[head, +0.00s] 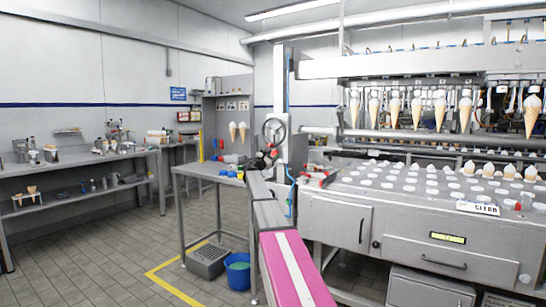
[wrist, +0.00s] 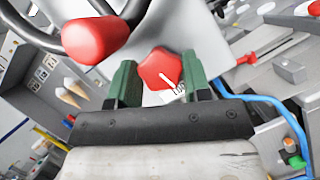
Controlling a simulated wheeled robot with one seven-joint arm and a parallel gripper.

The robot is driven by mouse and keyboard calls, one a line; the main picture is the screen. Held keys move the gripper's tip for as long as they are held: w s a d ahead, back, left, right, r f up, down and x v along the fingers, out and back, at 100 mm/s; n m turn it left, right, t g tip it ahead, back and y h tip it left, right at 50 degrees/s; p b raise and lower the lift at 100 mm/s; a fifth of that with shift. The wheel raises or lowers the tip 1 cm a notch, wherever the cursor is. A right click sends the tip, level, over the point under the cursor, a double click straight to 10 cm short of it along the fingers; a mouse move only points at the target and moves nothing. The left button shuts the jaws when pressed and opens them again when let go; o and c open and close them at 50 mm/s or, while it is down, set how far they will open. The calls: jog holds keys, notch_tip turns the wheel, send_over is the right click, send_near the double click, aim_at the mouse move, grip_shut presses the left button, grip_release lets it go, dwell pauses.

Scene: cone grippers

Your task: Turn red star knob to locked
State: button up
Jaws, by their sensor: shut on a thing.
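The red star knob (wrist: 158,68) is in the upper middle of the wrist view, on a pale metal plate. A white pointer line and a small, unreadable dark marking show at its lower right. My gripper (wrist: 156,76) has green fingers, one on each side of the knob, and is shut on it. The fingers hide parts of the knob's sides. In the head view, the knob cannot be told apart from the small red parts by the handwheel, and my gripper is not clear there.
A dark handwheel (head: 274,130) with a red grip (wrist: 95,40) is close to the left of my gripper in the wrist view. A red-ended handle (wrist: 247,59) and a blue hose (wrist: 270,103) are to the right. The cone machine (head: 420,205) stands at the right, a metal table (head: 200,172) at the left.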

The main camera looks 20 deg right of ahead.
jog(key=shift+m+g, duration=0.6)
jog(key=shift+m, duration=0.5)
jog(key=o, duration=0.9)
jog(key=shift+c, duration=0.2)
jog(key=v, duration=1)
jog(key=shift+a+f, duration=0.15)
jog(key=shift+a, duration=0.2)
jog(key=shift+s, duration=0.15)
jog(key=shift+f, duration=0.1)
